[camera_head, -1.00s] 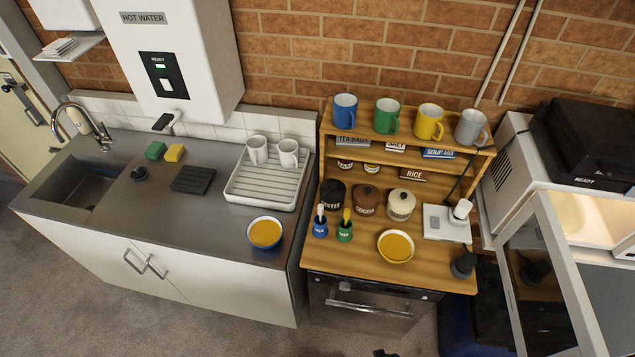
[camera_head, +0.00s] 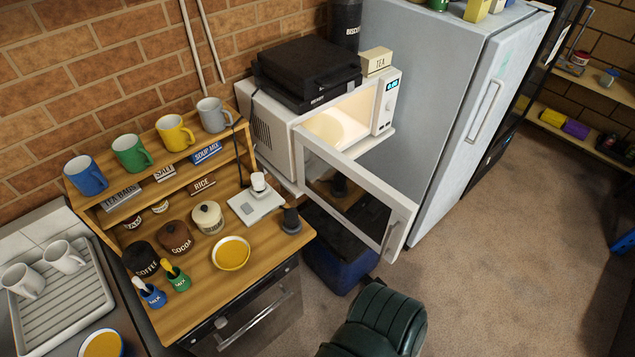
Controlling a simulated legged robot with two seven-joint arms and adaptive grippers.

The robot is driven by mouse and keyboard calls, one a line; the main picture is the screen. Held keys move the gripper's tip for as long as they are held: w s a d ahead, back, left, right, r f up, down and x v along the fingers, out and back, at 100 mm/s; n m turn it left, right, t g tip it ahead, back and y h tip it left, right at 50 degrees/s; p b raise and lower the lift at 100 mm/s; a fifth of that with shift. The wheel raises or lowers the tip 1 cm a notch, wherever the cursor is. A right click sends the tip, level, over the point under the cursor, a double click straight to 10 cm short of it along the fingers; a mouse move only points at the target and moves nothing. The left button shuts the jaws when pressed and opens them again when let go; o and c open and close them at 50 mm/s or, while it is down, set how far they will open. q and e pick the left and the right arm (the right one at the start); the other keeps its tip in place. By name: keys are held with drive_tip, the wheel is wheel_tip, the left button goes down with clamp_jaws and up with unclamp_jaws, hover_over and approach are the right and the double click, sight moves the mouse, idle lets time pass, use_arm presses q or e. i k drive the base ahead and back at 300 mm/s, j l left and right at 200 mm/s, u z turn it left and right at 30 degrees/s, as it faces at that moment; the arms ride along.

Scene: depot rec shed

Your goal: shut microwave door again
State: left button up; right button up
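The white microwave (camera_head: 278,125) stands right of the wooden counter unit, against the brick wall. Its door (camera_head: 350,190) is swung wide open, reaching out to the front right. The control panel (camera_head: 388,103) with a lit display is at the right of the cavity. Neither of my grippers is in view.
A black appliance (camera_head: 305,72) and a TEA box (camera_head: 376,61) sit on the microwave. A fridge (camera_head: 450,90) stands close on its right. A dark knobbed object (camera_head: 291,220) stands on the counter near the door. A dark green padded object (camera_head: 385,325) is below. Floor (camera_head: 520,250) is clear at right.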

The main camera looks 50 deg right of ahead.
sight(380, 216)
drive_tip(key=z, duration=2.05)
